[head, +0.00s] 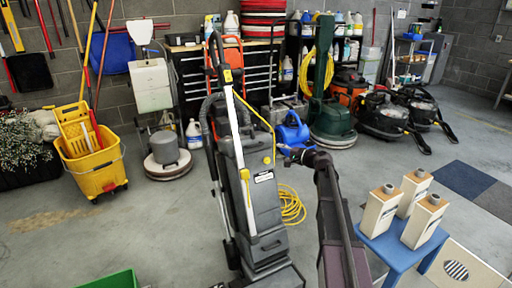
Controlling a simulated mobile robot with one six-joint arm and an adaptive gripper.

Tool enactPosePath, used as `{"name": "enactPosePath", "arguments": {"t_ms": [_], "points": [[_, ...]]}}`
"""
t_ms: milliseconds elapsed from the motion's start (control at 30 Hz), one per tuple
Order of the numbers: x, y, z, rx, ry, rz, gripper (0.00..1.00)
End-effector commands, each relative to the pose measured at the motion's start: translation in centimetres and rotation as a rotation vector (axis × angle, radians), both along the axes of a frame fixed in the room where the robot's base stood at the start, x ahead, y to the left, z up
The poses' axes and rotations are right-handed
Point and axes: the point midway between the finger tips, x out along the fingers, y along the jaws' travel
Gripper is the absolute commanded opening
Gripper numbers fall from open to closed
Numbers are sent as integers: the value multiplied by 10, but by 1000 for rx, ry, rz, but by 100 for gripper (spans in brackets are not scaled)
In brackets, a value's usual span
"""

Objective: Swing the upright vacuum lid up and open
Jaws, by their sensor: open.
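The upright vacuum (262,215) stands on the floor in the middle of the head view. It is tall and grey, with a black hose and handle at the top and a yellow cord down its side. Its lid cannot be clearly told from the rest of the grey body, and no raised lid shows. My gripper (285,151) is small and dark in this view, just right of the vacuum's upper body. It is open, with nothing seen between its fingers. Whether it touches the vacuum is unclear. My arm hides some floor to the vacuum's right.
A blue stand (392,252) with several cream bottles is at the right. A yellow mop bucket (95,165) stands left, a green box (108,281) at the bottom. Coiled yellow cord (291,207) lies behind the vacuum. Floor machines line the back; open floor lies left.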

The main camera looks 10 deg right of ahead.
Motion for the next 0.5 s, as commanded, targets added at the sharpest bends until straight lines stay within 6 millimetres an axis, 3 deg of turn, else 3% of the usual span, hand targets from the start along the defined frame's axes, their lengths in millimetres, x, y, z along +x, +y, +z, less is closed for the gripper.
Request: {"name": "enactPosePath", "arguments": {"t_ms": [500], "points": [[49, 41, -11, 0, 1, 2, 51]]}}
